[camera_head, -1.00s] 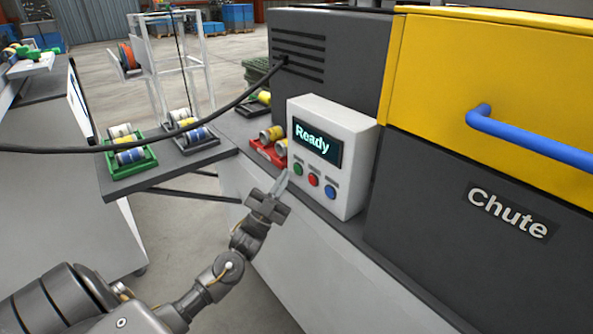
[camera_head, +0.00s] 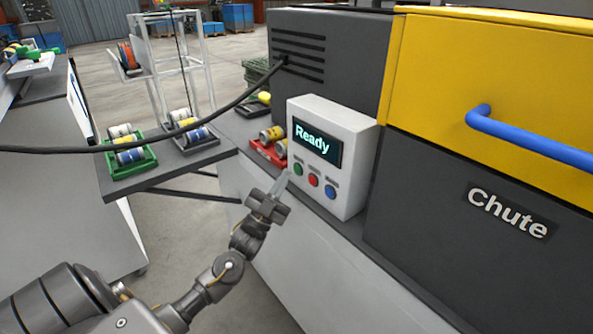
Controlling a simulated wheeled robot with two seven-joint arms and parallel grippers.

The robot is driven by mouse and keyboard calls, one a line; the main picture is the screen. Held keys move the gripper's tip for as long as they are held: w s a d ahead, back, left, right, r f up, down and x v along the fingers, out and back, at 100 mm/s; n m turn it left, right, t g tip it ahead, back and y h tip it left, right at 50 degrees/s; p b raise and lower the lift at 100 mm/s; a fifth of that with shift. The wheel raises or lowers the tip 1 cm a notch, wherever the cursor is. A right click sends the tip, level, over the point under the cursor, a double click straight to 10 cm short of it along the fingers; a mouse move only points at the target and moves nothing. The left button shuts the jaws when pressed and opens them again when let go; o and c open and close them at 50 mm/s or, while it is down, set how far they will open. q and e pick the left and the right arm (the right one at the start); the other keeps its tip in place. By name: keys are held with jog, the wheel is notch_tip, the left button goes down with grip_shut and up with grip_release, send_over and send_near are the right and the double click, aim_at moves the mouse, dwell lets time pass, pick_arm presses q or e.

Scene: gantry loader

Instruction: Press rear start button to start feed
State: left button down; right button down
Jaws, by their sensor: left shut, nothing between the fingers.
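A white control box (camera_head: 349,172) stands on the grey ledge in front of the dark machine. Its screen (camera_head: 317,143) reads "Ready". Below the screen sit a green button (camera_head: 298,169), a red button (camera_head: 313,180) and a blue button (camera_head: 330,192) in a row; their labels are too small to read. My left gripper (camera_head: 284,177) is shut and empty, its fingertips pointing up just left of and below the green button. I cannot tell whether the tips touch the box. My right gripper is not in view.
A red tray (camera_head: 262,153) with cans sits left of the box. A black cable (camera_head: 218,117) hangs across the left side. A green tray (camera_head: 112,172) of cans stands on the side shelf. A blue handle (camera_head: 530,142) sticks out from the yellow panel (camera_head: 480,75) at right.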

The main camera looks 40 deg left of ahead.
pick_arm(q)
jog(key=shift+w, duration=0.15)
dwell(0.5)
jog(key=shift+w+d, duration=0.1)
jog(key=shift+w, duration=0.15)
jog(key=shift+w+d, duration=0.1)
jog(key=shift+w, duration=0.25)
dwell(0.7)
jog(key=shift+s, duration=0.1)
jog(key=shift+s+a, duration=0.2)
jog(key=shift+s, duration=0.55)
jog(key=s, duration=0.1)
jog(key=s+a+p, duration=0.1)
jog(key=s, duration=0.2)
jog(key=shift+s+a+p, duration=0.25)
jog(key=shift+s+p, duration=0.05)
jog(key=shift+p, duration=0.1)
